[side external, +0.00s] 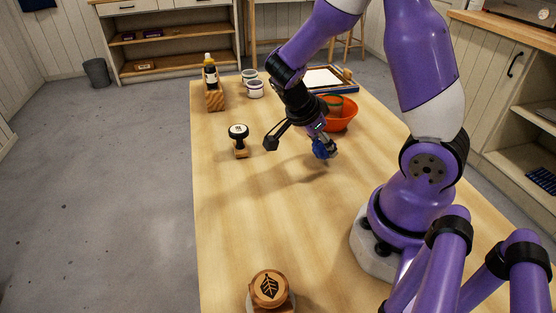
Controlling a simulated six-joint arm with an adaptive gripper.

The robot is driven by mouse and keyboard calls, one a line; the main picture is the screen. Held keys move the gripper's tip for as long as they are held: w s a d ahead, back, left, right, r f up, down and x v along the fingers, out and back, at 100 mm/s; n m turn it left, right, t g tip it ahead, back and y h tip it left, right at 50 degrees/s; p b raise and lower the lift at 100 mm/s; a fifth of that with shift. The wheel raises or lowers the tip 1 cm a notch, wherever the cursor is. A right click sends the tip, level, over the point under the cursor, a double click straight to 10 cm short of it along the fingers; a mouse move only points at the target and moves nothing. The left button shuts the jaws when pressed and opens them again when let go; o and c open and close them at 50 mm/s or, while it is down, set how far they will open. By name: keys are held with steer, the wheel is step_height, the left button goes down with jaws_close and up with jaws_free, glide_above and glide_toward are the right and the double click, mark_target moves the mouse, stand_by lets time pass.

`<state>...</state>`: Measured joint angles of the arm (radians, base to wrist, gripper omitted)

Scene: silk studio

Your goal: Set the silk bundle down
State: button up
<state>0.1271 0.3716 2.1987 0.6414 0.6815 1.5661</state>
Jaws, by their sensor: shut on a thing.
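A small blue bundle (319,149), which looks like the silk bundle, is at the tip of my gripper (325,149). My gripper is shut on it, with a grey fingertip showing at its right side. The bundle is low over the middle of the wooden table (275,225), in front of the orange bowl. I cannot tell whether it touches the tabletop. The fingers hide part of the bundle.
The orange bowl (345,120) stands just behind my gripper. A bottle (210,75), small pots (255,89) and a framed screen (323,77) stand behind. The table's left-centre is clear.

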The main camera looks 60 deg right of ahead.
steer(key=shift+f, duration=0.75)
steer(key=o, duration=1.1)
steer(key=shift+f, duration=0.1)
steer(key=w+a+r+n+t+y, duration=0.1)
steer(key=a+r+n+t, duration=0.1)
steer(key=a+r+n, duration=0.35)
steer(key=w+a+r+n+t+y, duration=0.1)
steer(key=w+a+r+n+t, duration=0.15)
steer(key=r+n, duration=0.5)
steer(key=s+a+r+n+t+y, duration=0.3)
steer(key=a+n, duration=0.3)
steer(key=n, duration=0.4)
steer(key=shift+s+a+n+t, duration=0.2)
steer(key=shift+a+n+t, duration=0.2)
steer(key=shift+t, duration=0.15)
